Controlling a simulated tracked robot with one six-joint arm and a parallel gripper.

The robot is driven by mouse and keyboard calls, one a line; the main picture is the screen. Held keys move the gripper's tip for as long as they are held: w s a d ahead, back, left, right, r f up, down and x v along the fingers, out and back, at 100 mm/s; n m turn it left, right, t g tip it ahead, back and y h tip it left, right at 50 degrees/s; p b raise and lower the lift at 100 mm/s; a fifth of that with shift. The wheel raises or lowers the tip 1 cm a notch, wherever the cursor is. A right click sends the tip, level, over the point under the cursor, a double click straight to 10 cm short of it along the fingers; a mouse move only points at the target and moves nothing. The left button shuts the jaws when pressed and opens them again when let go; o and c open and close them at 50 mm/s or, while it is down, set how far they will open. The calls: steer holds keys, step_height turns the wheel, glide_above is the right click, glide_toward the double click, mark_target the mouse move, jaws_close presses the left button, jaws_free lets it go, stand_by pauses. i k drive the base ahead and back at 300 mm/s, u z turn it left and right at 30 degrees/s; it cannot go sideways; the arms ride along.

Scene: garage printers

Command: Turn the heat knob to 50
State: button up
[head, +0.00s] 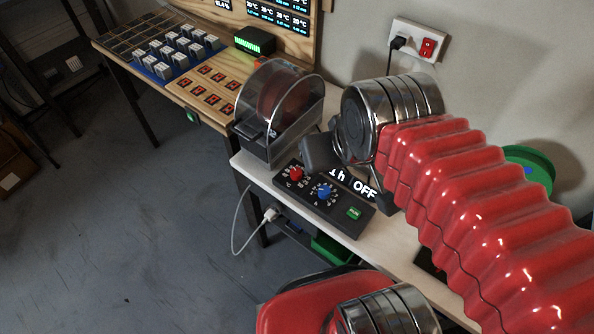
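A dark control panel (336,211) lies on the pale bench. It carries a red knob (296,173) at its left and a blue knob (324,191) in the middle, each ringed by small white marks. The marks are too small to read, so I cannot tell which knob is heat or where it points. A display (364,189) behind the knobs reads "h" and "OFF", partly hidden by my arm. My gripper (318,153) appears as a dark part below the chrome wrist, above and behind the knobs. Its fingers are not clear, and no contact with a knob is visible.
A green button (354,213) sits at the panel's right end. A clear-sided spool box (280,112) stands just left of my gripper. A wooden board with red-marked displays (207,85) lies beyond. A wall socket (416,40) is behind. A white cable (240,225) hangs off the front edge.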

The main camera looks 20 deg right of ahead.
mark_target(296, 173)
steer(key=k, duration=1.3)
steer(key=u, duration=0.3)
steer(key=i, duration=1.15)
steer(key=u, duration=0.6)
steer(key=i, duration=0.55)
steer(key=u, duration=0.15)
